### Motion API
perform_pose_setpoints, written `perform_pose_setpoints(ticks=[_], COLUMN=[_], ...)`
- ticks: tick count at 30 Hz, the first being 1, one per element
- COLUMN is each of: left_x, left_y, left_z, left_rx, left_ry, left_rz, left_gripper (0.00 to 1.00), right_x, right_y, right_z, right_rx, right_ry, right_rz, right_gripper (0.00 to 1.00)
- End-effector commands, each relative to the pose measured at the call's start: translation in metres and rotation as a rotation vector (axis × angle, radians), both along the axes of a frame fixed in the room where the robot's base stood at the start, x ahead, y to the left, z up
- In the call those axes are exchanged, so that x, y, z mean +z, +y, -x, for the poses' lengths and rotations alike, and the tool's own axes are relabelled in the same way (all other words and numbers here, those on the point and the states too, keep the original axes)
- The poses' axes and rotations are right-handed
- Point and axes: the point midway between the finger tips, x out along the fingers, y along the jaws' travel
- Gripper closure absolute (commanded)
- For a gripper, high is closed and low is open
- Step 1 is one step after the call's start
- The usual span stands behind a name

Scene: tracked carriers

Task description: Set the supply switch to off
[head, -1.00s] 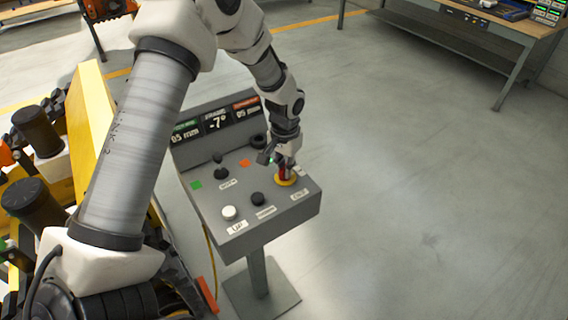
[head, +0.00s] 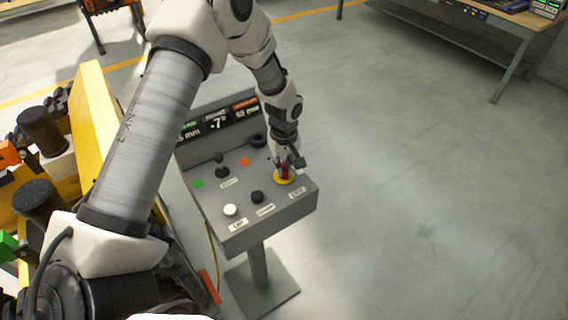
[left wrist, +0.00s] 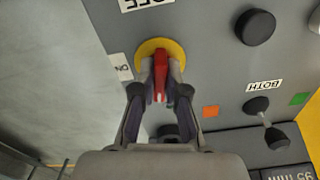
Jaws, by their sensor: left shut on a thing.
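The supply switch is a red handle (left wrist: 160,75) on a round yellow plate (left wrist: 148,47) on the grey control panel. In the left wrist view the handle runs up and down the picture. A partly cut-off OFF label (left wrist: 146,4) lies above the plate and an ON label (left wrist: 123,73) to its left. My left gripper (left wrist: 161,75) is shut on the red handle, a finger on each side. In the head view the yellow plate (head: 284,180) shows below my left gripper (head: 285,170), which hides part of the handle. My right gripper is not in view.
The panel (head: 262,212) also carries a white button (head: 230,210), a black button (head: 257,198), a black lever (head: 222,171) and a black knob (head: 257,140). A yellow machine part (head: 92,130) stands left. The floor right of the panel is clear up to a workbench (head: 480,30).

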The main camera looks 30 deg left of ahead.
Motion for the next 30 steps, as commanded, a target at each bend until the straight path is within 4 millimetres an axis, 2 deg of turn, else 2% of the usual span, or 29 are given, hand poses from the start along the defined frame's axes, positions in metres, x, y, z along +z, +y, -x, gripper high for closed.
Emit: perform_pose_setpoints(ticks=[12, 28, 29, 30], left_x=[-0.0004, -0.0009, -0.0009, -0.0008], left_y=[0.0005, 0.0007, 0.0007, 0.0007], left_z=[-0.0004, -0.0005, -0.0005, -0.0005], left_rx=[0.205, 0.232, 0.232, 0.232], left_ry=[-0.001, -0.002, -0.002, -0.002], left_rz=[0.0, 0.0, 0.0, 0.0], left_gripper=[1.0, 1.0, 0.81, 0.66], right_x=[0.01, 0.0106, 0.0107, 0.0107], right_y=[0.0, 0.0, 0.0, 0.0], right_z=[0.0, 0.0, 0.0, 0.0], right_rx=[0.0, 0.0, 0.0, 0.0], right_ry=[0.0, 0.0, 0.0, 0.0], right_rz=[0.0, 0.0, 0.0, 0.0], right_gripper=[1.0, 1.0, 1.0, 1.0])
